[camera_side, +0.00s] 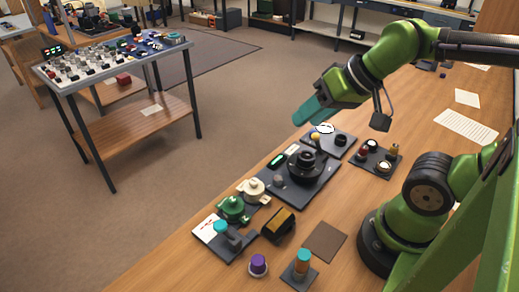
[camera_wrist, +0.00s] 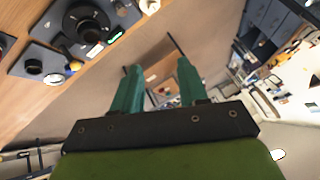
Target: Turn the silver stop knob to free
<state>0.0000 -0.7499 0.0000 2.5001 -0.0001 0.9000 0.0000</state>
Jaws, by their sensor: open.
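A small grey knob (camera_side: 278,181), which looks like the silver stop knob, sits on the front-left part of a dark baseplate (camera_side: 300,193). The black round lens body (camera_side: 307,164) stands on the same plate. In the wrist view the grey knob (camera_wrist: 120,8) is at the top edge, beside the lens body (camera_wrist: 86,22). The knob's setting is too small to read. My gripper (camera_side: 303,114) has teal fingers and hangs in the air above and behind the plate, well apart from the knob. In the wrist view my gripper (camera_wrist: 157,82) is open, with nothing between its fingers.
A green-lit display (camera_side: 277,160) is on the lens plate. A smaller plate with a black knob (camera_side: 341,140) stands behind it. Green (camera_side: 233,209) and cream (camera_side: 253,188) round fixtures stand in front. A tray of small parts (camera_side: 374,158) is at right.

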